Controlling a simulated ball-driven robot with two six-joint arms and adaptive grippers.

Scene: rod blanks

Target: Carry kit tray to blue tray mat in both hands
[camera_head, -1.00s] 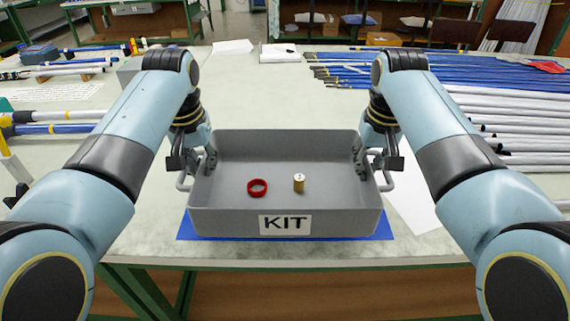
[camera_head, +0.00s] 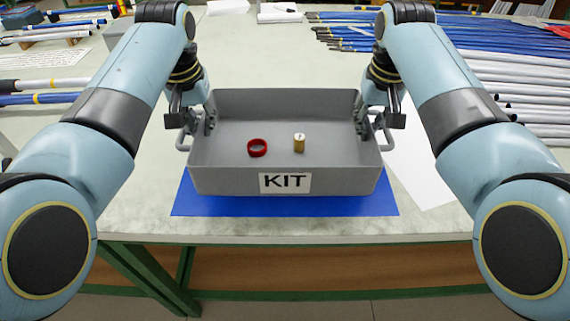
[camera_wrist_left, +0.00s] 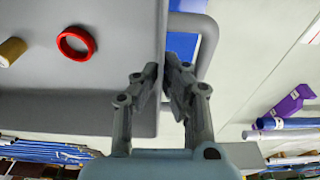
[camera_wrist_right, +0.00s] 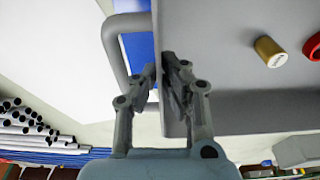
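The grey kit tray (camera_head: 225,181), with a "KIT" label on its front wall, is level over the blue tray mat (camera_head: 290,207). The mat shows in front of the tray and at both sides. I cannot tell whether the tray touches it. A red ring (camera_head: 257,147) and an upright brass cylinder (camera_head: 299,143) are inside. My left gripper (camera_wrist_left: 164,75) is shut on the left side wall, one finger inside and one outside, by the handle. My right gripper (camera_wrist_right: 160,75) is shut on the right side wall in the same way.
White sheets (camera_head: 409,170) lie right of the tray. Grey rods (camera_head: 530,88) are stacked at the right and blue rods (camera_head: 345,32) at the back right. Blue and white rods (camera_head: 40,98) lie at the left.

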